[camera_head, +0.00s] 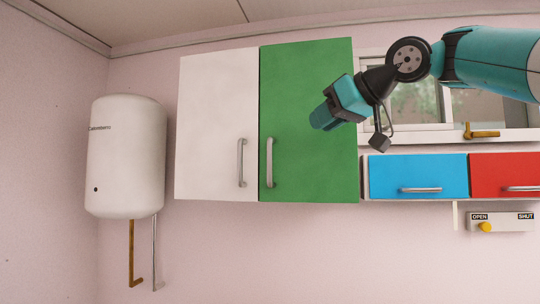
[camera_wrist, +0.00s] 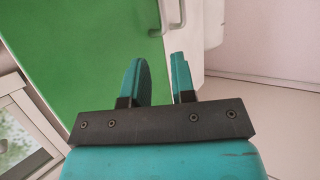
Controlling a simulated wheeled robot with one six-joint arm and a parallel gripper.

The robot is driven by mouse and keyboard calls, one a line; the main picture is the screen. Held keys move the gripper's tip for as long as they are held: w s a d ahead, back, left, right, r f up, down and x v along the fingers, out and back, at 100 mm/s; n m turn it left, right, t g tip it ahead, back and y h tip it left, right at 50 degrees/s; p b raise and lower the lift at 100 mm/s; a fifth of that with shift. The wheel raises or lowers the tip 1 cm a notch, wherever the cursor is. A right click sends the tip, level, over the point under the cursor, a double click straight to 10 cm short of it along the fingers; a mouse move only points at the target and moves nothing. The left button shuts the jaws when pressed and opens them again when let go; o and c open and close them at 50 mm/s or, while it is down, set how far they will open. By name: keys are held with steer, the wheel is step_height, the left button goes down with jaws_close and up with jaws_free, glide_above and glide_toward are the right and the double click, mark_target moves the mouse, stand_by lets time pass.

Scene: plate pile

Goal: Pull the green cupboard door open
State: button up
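The green cupboard door (camera_head: 310,150) is flush with the white door beside it and looks closed. Its vertical metal handle (camera_head: 269,162) is near its lower left edge. In the wrist view the green door (camera_wrist: 75,50) fills the left, and the tip of its handle (camera_wrist: 154,31) shows at the top. My gripper (camera_head: 322,118) is in front of the upper right part of the green door, above and right of the handle, apart from it. In the wrist view my gripper (camera_wrist: 160,76) has its two fingers apart with nothing between them.
The white door (camera_head: 215,120) with its own handle (camera_head: 241,162) is left of the green one. A white boiler (camera_head: 126,155) hangs further left. Blue (camera_head: 418,172) and red (camera_head: 505,172) drawers and a window (camera_head: 415,103) are at right. The space below the cupboard is clear.

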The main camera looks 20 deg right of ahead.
steer(key=p, duration=0.3)
glide_above(270, 182)
steer(key=f, duration=0.6)
steer(key=shift+w+d+f, duration=0.1)
steer(key=shift+w+f, duration=0.25)
jaws_close()
